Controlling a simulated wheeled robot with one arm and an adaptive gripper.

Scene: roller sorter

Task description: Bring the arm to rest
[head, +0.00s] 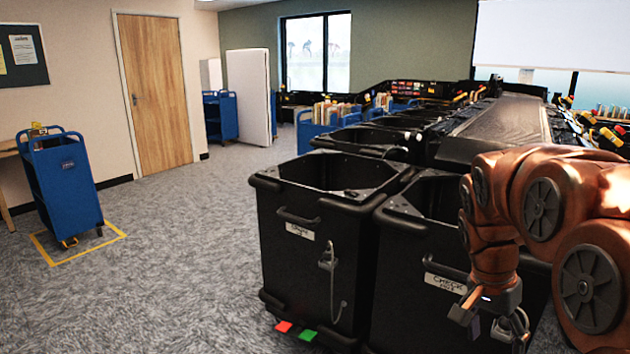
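My arm (545,195), copper-brown with dark round joint caps, reaches in from the right edge and bends downward. My gripper (496,334) hangs at its end, pointing down, in front of the right black bin. Its two grey fingers look apart, with nothing seen between them. The fingertips are small and close to the lower edge of the view.
Two black wheeled bins, one on the left (290,228) and one labelled on the right (405,285), stand beside the arm. The roller sorter (505,120) runs behind. A blue cart (62,185) stands far left. Grey carpet (190,270) lies clear to the left.

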